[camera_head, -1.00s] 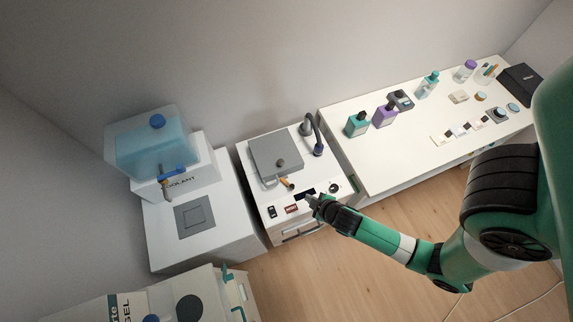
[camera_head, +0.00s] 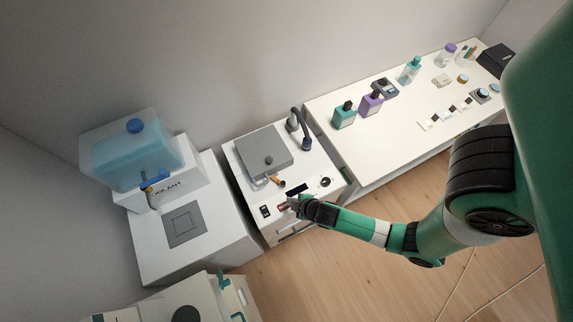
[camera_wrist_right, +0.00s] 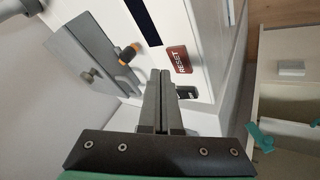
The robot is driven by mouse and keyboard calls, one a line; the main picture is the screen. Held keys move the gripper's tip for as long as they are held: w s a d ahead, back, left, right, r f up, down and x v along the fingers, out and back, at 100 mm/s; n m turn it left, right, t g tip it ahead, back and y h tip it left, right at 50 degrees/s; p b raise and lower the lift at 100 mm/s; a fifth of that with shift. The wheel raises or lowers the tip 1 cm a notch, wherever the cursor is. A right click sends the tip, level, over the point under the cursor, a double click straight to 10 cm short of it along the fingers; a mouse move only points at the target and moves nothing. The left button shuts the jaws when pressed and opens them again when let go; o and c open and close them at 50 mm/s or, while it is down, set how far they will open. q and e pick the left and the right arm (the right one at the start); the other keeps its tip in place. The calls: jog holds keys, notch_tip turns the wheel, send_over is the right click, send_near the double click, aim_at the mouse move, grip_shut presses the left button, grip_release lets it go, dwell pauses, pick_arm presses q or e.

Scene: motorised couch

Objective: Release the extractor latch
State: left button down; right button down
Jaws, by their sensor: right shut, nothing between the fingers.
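The extractor seems to be the white machine (camera_head: 240,168) with a grey square lid (camera_head: 264,152). Its latch, a lever with an orange-tipped knob (camera_head: 278,181), lies at the lid's front edge. In the right wrist view the orange-and-black knob (camera_wrist_right: 129,54) is up and left of my fingers, apart from them. My right gripper (camera_head: 294,202) is shut and empty at the front of the control panel, beside the red RESET button (camera_head: 283,207). In the right wrist view its fingers (camera_wrist_right: 160,78) are together, below and left of the RESET label (camera_wrist_right: 179,59). My left gripper is not in view.
A dark display (camera_head: 297,189), a black switch (camera_head: 265,212) and a round knob (camera_head: 325,182) share the panel. A bent spout (camera_head: 304,130) stands behind. The coolant unit (camera_head: 170,184) is at left; a white bench (camera_head: 400,135) with bottles is at right.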

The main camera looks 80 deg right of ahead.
aim_at(278, 180)
jog(key=x, duration=0.2)
jog(key=shift+f+b, duration=0.3)
jog(key=d, duration=0.1)
jog(key=w+d, duration=0.1)
jog(key=d, duration=0.2)
jog(key=shift+w+f, duration=0.1)
jog(key=shift+w, duration=0.25)
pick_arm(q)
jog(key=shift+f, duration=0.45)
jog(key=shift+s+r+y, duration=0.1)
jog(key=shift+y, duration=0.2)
